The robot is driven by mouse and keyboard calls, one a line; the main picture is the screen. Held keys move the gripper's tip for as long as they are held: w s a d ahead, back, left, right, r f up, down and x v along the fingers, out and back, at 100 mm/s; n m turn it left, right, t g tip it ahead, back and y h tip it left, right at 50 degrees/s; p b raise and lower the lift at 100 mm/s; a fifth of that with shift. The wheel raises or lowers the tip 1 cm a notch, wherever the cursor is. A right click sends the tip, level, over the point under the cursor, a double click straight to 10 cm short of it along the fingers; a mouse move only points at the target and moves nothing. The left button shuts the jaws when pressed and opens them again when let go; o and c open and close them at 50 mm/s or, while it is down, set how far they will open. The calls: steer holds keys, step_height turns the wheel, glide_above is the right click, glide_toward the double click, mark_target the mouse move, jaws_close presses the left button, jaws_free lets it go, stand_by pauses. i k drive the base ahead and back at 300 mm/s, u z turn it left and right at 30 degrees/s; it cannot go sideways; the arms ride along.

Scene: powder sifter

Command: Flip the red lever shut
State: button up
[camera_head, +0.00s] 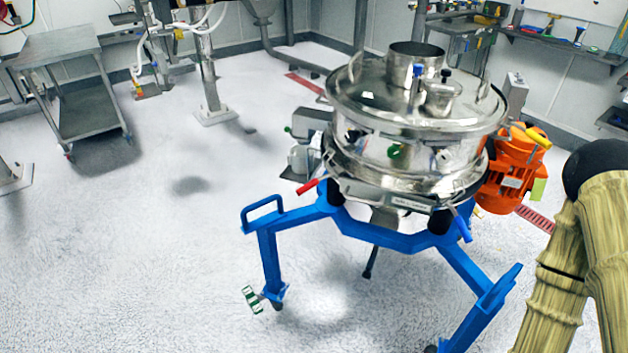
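The powder sifter (395,150) is a round steel drum on a blue frame (385,237) in the middle right of the head view. The red lever (308,186) is a short handle at the lower left side of the drum, sticking out to the left and slightly down. A blue lever (463,228) hangs at the drum's lower front right, and a yellow handle (538,138) is at the right. My arm shows at the right edge of the picture, apart from the sifter. My gripper is out of view.
An orange motor (513,165) sits at the sifter's right. The blue legs spread outward at the front. A steel cart (88,112) stands at the back left, and workbenches (560,42) line the back right wall.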

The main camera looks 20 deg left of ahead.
mark_target(311, 184)
steer(key=u, duration=0.35)
steer(key=k, duration=0.45)
steer(key=u, duration=1)
steer(key=k, duration=0.95)
steer(key=z, duration=0.05)
steer(key=i, duration=0.95)
steer(key=z, duration=0.05)
